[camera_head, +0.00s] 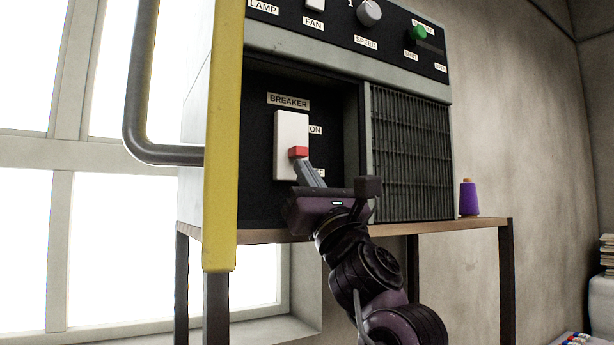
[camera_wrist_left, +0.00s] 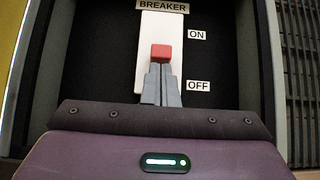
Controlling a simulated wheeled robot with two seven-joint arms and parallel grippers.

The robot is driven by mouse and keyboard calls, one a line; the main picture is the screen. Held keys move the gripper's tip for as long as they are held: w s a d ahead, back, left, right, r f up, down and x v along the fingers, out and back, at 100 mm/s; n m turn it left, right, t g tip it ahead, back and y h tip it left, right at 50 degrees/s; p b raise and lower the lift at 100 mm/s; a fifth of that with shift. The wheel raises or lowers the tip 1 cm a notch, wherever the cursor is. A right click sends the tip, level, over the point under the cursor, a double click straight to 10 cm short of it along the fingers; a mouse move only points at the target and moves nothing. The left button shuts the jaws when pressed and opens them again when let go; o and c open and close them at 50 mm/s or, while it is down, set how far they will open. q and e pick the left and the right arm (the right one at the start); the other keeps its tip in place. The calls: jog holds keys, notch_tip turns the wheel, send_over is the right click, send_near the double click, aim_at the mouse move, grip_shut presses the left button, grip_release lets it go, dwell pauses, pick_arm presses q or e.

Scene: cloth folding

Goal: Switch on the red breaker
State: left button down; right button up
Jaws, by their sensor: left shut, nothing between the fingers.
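The red breaker lever (camera_head: 298,152) sits on a white switch plate (camera_head: 291,130) in a dark recess, under a BREAKER label. It also shows in the left wrist view (camera_wrist_left: 161,52), between the ON label (camera_wrist_left: 197,35) and the OFF label (camera_wrist_left: 198,86), a little nearer ON. My left gripper (camera_head: 303,164) is shut and empty. Its fingertips are right below the lever, and in the left wrist view (camera_wrist_left: 161,66) they appear to meet its lower edge. I cannot tell for sure whether they touch. My right gripper is not in view.
A yellow panel edge (camera_head: 223,140) with a grey bar handle (camera_head: 140,110) stands left of the recess. A grille (camera_head: 411,150) lies to the right. Above are a speed knob (camera_head: 369,13) and a green knob (camera_head: 418,33). A purple spool (camera_head: 468,198) stands on the table (camera_head: 480,224).

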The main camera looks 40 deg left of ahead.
pick_arm(q)
notch_tip(320, 180, up, 4)
jog(key=shift+d+f+p, duration=0.1)
jog(key=shift+f+p, duration=0.1)
jog(key=shift+p, duration=0.55)
jog(key=shift+d+f, duration=0.1)
jog(key=shift+d+f+b, duration=0.15)
jog(key=shift+f+b, duration=0.2)
jog(key=shift+b, duration=0.1)
jog(key=b, duration=0.4)
send_near(307, 152)
jog(key=r, duration=0.1)
jog(key=shift+s, duration=0.4)
